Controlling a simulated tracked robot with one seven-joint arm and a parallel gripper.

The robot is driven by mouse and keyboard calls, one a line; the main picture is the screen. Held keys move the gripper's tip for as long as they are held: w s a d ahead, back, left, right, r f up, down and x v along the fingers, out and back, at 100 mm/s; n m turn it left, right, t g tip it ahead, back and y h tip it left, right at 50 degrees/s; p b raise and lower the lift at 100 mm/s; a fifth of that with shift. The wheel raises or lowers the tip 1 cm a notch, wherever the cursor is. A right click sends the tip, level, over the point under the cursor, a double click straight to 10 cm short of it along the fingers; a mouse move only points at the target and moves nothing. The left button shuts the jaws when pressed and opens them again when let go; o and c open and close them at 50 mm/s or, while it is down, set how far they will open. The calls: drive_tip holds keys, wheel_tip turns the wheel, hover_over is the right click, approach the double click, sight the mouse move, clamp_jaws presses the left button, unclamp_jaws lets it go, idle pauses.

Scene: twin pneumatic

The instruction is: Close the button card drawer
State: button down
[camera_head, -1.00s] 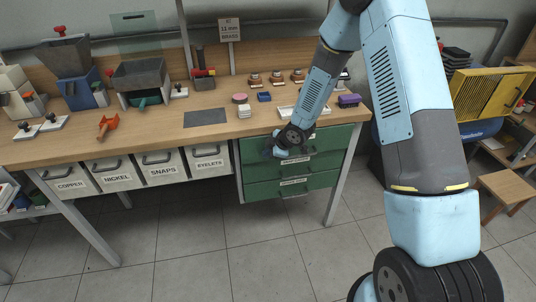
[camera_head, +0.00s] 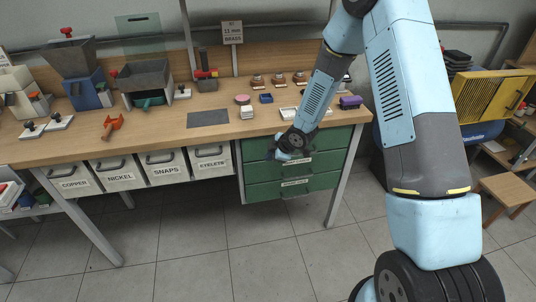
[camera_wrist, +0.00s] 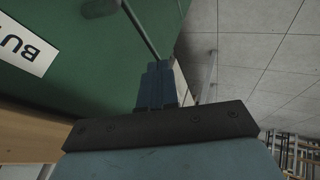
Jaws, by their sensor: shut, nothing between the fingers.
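A green drawer unit (camera_head: 326,163) hangs under the right end of the bench, with stacked fronts that carry white labels and handles. In the wrist view a green drawer front (camera_wrist: 70,70) fills the upper left, with a white label (camera_wrist: 25,45) starting "BU" and a dark handle bar (camera_wrist: 140,28). My gripper (camera_head: 279,156) is at the upper drawers, covering part of their fronts. In the wrist view my gripper (camera_wrist: 158,68) is shut and empty, its fingertips close to the handle bar; I cannot tell whether they touch. How far the drawer stands out is unclear.
White bins (camera_head: 165,165) labelled copper, nickel, snaps and eyelets sit left of the drawers. The wooden benchtop (camera_head: 170,130) above holds a grey mat, small parts and presses. A stool (camera_head: 508,188) stands at the right. The floor in front is clear.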

drive_tip(key=s+d+r+m+t+h, duration=0.1)
drive_tip(key=s+d+r+m+h, duration=0.3)
drive_tip(key=d+r, duration=0.9)
drive_tip(key=s+d+r+m+t+h, duration=0.25)
drive_tip(key=s+d+r+m, duration=0.55)
drive_tip(key=r, duration=0.9)
drive_tip(key=s+d+r+m, duration=0.2)
drive_tip(key=s+r, duration=0.1)
drive_tip(key=s, duration=0.4)
drive_tip(key=s+d+r+m+g, duration=0.1)
drive_tip(key=s+d+r+m, duration=0.1)
drive_tip(key=s, duration=0.4)
drive_tip(key=s+d+r+m+g, duration=0.1)
drive_tip(key=s+d+r+m, duration=0.1)
drive_tip(key=s+r, duration=0.4)
drive_tip(key=shift+s+m, duration=0.85)
drive_tip(key=shift+m, duration=0.05)
drive_tip(key=shift+d+r+y, duration=0.1)
drive_tip(key=shift+y, duration=0.15)
